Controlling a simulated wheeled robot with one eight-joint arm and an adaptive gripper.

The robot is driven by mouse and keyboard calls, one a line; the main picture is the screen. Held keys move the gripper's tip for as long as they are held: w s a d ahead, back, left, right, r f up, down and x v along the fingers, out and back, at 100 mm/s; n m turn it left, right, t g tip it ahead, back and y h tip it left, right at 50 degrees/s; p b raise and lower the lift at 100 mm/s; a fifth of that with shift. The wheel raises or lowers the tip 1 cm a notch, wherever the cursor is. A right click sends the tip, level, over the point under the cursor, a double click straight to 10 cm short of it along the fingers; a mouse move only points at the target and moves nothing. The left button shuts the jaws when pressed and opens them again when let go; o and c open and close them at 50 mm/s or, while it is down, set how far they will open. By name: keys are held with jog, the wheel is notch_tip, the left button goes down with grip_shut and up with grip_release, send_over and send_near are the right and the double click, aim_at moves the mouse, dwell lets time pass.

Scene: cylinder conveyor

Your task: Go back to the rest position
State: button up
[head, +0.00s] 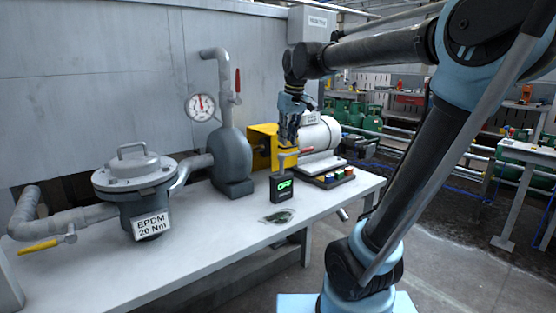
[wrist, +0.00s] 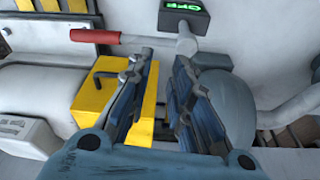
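My gripper (head: 288,143) points down over the far part of the workbench (head: 150,268), beside the yellow block. In the wrist view my gripper (wrist: 163,58) has its two fingers apart, with a gap between them and nothing held. A red-handled lever or tool (head: 305,151) with a grey shaft is close below the fingertips. It also crosses the wrist view (wrist: 97,37) just beyond the fingertips; I cannot tell whether they touch it. A dark box with a green "OFF" display (head: 283,187) stands in front of it.
A grey tank (head: 232,158) with pipe and gauge (head: 201,106) stands left of the gripper, and a lidded vessel (head: 137,178) farther left. A yellow block (head: 262,143) and white motor (head: 320,133) are close behind and right. The bench front is mostly clear.

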jog(key=s+d+f+m, duration=0.2)
jog(key=s+d+f, duration=0.3)
jog(key=s+f, duration=0.2)
jog(key=s+d+f+m, duration=0.2)
jog(key=s+d+f, duration=0.4)
jog(key=f, duration=0.4)
jog(key=s+d+f+m+h, duration=0.1)
jog(key=s+d+f, duration=0.4)
jog(key=s+f, duration=0.3)
jog(key=shift+s+d+f+m, duration=0.2)
jog(key=shift+s+d+m, duration=0.05)
jog(key=shift+m, duration=0.15)
